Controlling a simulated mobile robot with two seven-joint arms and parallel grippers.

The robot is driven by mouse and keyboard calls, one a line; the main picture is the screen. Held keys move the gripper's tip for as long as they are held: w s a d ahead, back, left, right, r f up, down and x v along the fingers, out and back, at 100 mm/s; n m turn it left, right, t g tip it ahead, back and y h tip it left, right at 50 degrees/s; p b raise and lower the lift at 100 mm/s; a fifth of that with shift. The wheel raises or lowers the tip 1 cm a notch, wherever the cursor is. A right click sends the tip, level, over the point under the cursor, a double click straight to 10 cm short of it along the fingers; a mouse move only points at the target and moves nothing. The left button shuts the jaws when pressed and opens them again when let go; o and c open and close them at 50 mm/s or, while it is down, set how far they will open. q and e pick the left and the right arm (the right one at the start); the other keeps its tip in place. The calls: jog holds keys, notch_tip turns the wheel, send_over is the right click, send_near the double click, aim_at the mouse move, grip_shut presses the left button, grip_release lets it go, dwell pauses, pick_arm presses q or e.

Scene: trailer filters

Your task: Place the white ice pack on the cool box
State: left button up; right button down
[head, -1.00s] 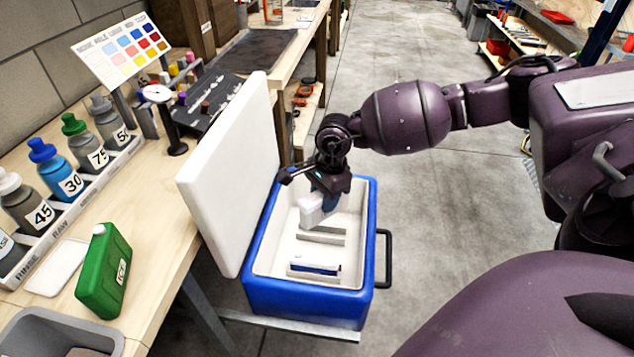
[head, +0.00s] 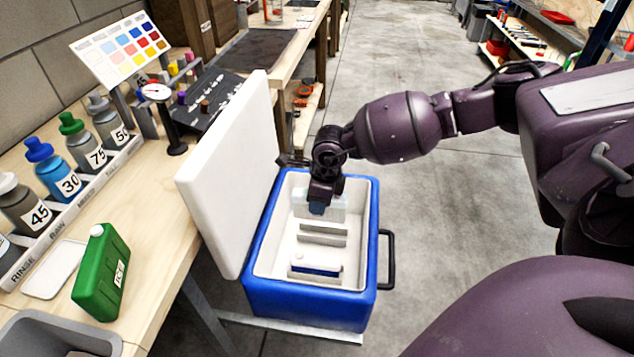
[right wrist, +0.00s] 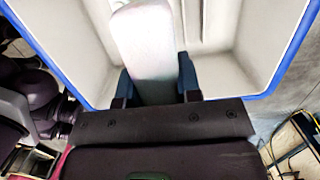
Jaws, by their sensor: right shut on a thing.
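The blue cool box (head: 310,303) stands open, with its white lid (head: 228,180) raised on the left side. Its white inside has low upright dividers (head: 322,235). My right gripper (head: 322,207) is inside the far end of the box, pointing down, shut on the white ice pack (head: 336,205). In the right wrist view the ice pack (right wrist: 145,45) sits between the two dark fingers (right wrist: 155,82), with the pale box walls around it. Whether its lower end touches the floor of the box is hidden. My left gripper is in neither view.
A wooden bench (head: 165,235) runs along the left, with numbered bottles (head: 62,178), a green canister (head: 102,275) and a grey bin (head: 70,335). The box has a black handle (head: 388,262) on its right. The floor (head: 455,190) to the right is clear.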

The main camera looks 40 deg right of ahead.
notch_tip(320, 180, down, 17)
jog(key=b, duration=0.5)
jog(key=shift+f, duration=0.1)
jog(key=shift+w+r, duration=0.1)
jog(key=shift+r, duration=0.1)
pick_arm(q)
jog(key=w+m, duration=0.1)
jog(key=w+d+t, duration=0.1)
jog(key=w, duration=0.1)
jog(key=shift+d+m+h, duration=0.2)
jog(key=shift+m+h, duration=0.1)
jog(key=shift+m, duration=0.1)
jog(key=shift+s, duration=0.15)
pick_arm(e)
jog(key=shift+f, duration=0.25)
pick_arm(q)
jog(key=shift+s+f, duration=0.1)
pick_arm(e)
jog(key=c, duration=0.8)
grip_release()
jog(key=shift+r, duration=0.1)
